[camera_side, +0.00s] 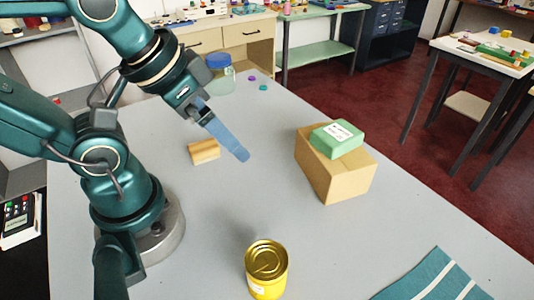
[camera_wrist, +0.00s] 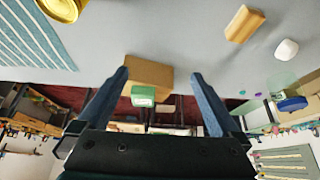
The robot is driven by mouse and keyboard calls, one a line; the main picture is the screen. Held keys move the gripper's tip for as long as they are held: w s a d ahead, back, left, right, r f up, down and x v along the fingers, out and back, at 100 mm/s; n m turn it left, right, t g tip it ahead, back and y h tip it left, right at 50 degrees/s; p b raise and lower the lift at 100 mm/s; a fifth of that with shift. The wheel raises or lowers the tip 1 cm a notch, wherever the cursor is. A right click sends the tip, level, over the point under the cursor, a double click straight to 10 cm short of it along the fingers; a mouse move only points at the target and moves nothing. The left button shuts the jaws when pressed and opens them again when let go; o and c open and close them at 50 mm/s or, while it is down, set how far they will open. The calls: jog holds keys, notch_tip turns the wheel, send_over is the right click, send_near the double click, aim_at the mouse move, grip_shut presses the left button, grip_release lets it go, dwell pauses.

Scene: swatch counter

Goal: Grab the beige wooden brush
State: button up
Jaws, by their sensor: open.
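The beige wooden brush (camera_side: 204,151) lies on the grey counter, left of my gripper's fingertips in the side view. In the wrist view the brush (camera_wrist: 245,23) is at the upper right, outside the space between the fingers. My gripper (camera_side: 242,157) is above the counter, its blue fingers slanting down to the right, away from the brush. In the wrist view my gripper (camera_wrist: 160,76) has its two fingers wide apart with nothing held between them. The brush is fully visible and untouched.
A cardboard box (camera_side: 345,185) with a green package (camera_side: 337,139) on top stands to the right. A yellow can (camera_side: 267,272) and striped cloth (camera_side: 432,279) are in front. A blue-lidded jar (camera_side: 221,75) stands behind. A small white object (camera_wrist: 287,49) is near the brush.

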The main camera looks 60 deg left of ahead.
jog(key=m+g+y, duration=0.6)
jog(key=m, duration=0.1)
send_near(205, 150)
jog(key=s+d, duration=0.1)
jog(key=s, duration=0.2)
jog(key=m+y, duration=0.1)
jog(key=m, duration=0.1)
jog(key=w+a+f+m+y, duration=0.1)
jog(key=y, duration=0.1)
jog(key=w+a+f+m+y, duration=0.1)
jog(key=m, duration=0.1)
jog(key=shift+w+a+f+m+y, duration=0.1)
jog(key=shift+a+f+m+y, duration=0.05)
jog(key=shift+m+y, duration=0.15)
jog(key=f+m+y, duration=0.1)
jog(key=m, duration=0.1)
jog(key=w+f+m+t+y, duration=0.1)
jog(key=f+m, duration=0.1)
jog(key=shift+a+m, duration=0.1)
jog(key=shift+m, duration=0.2)
jog(key=shift+f+m+t, duration=0.3)
jog(key=shift+f+m, duration=0.1)
jog(key=shift+s+f+m+y, duration=0.45)
jog(key=shift+f+m+y, duration=0.05)
jog(key=shift+f+m, duration=0.1)
jog(key=shift+x, duration=2.4)
